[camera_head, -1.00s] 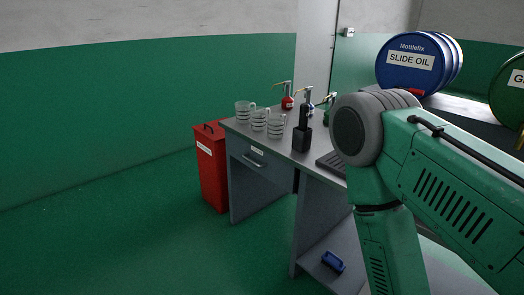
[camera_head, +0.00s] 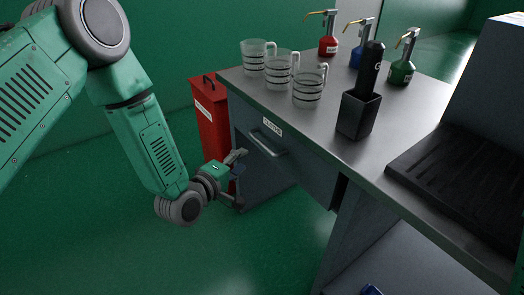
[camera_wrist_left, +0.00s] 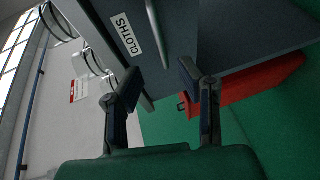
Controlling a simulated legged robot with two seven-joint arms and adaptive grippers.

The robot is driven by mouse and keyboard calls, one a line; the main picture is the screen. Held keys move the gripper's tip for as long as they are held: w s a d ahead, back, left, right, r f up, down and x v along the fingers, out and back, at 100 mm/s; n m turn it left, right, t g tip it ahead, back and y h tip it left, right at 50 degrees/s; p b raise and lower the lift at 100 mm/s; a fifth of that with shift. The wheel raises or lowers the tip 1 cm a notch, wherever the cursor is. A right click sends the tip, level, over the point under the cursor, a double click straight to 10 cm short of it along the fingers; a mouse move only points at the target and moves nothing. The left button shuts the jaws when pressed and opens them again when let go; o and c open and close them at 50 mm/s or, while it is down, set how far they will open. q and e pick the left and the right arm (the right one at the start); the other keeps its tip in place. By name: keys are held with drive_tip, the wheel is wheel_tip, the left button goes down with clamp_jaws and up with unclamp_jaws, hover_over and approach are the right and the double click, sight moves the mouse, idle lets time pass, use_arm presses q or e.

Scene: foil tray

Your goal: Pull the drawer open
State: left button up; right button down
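The closed grey drawer (camera_head: 290,168) is in the front of the metal desk and bears a white CLOTHS label (camera_head: 273,127). Its silver bar handle (camera_head: 268,146) is below the label. My left gripper (camera_head: 241,174) is in front of the drawer, left of and lower than the handle, apart from it. In the left wrist view the fingers of my left gripper (camera_wrist_left: 158,83) are spread with nothing between them. The handle (camera_wrist_left: 156,32) and the CLOTHS label (camera_wrist_left: 127,33) show beyond the fingertips. My right gripper is not in view.
Measuring jugs (camera_head: 281,69), pump bottles (camera_head: 328,40) and a black holder (camera_head: 358,113) stand on the desk top (camera_head: 318,132). A black ribbed tray (camera_head: 455,175) lies at the right. A red bin (camera_head: 211,118) stands left of the desk. Green floor is clear in front.

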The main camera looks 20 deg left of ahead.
sight(263, 146)
use_arm(q)
drive_tip(key=shift+b+x, duration=1.45)
drive_tip(key=shift+x, duration=4.3)
clamp_jaws()
